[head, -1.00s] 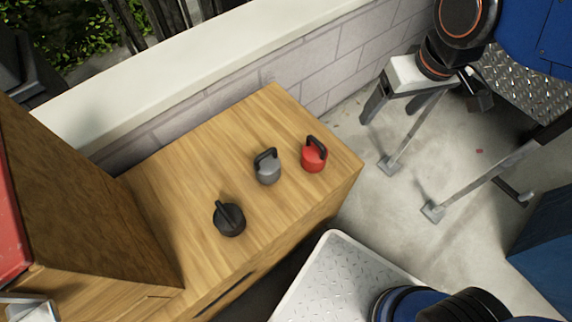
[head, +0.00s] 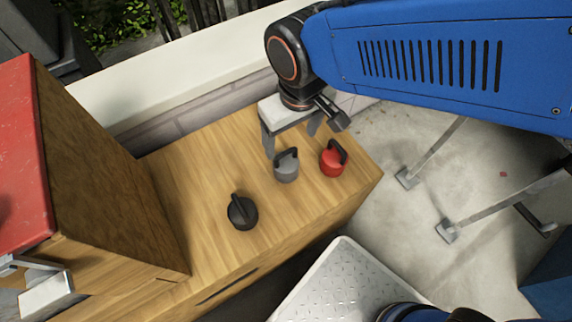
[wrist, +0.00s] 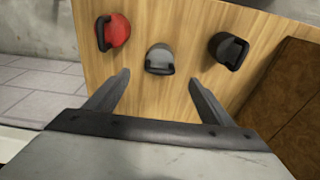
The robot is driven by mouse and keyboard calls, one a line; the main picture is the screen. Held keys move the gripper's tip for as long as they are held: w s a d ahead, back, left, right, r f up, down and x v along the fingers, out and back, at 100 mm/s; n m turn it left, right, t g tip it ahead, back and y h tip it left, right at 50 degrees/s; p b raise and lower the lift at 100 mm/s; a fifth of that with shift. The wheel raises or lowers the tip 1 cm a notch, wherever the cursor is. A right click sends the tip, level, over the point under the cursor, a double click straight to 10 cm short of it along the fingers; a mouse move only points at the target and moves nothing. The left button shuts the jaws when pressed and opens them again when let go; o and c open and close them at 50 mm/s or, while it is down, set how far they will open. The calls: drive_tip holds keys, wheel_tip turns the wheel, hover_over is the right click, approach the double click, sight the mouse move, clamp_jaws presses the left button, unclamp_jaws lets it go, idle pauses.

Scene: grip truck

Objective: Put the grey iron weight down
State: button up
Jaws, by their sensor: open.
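The grey iron weight (head: 286,168) stands upright on the wooden cabinet top, between a black weight (head: 243,213) and a red weight (head: 332,161). It also shows in the wrist view (wrist: 159,57), ahead of my fingers and between their lines. My gripper (head: 291,146) is open and empty, above the cabinet top and behind the grey weight in the head view. In the wrist view my two fingers (wrist: 158,82) are spread wide, with nothing between them. I cannot tell the exact height of the fingers above the wood.
The wooden cabinet top (head: 185,170) has free room left of the weights. A tall wooden box with a red top (head: 25,150) stands at the left. A pale wall ledge (head: 200,60) runs behind. A metal tread plate (head: 345,285) lies in front.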

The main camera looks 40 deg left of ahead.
sight(286, 161)
drive_tip(key=f, duration=0.5)
drive_tip(key=a+f, duration=0.1)
drive_tip(key=f, duration=0.4)
drive_tip(key=a+f, duration=0.1)
drive_tip(key=f, duration=0.4)
drive_tip(key=shift+w+f, duration=0.3)
drive_tip(key=shift+r, duration=0.1)
clamp_jaws()
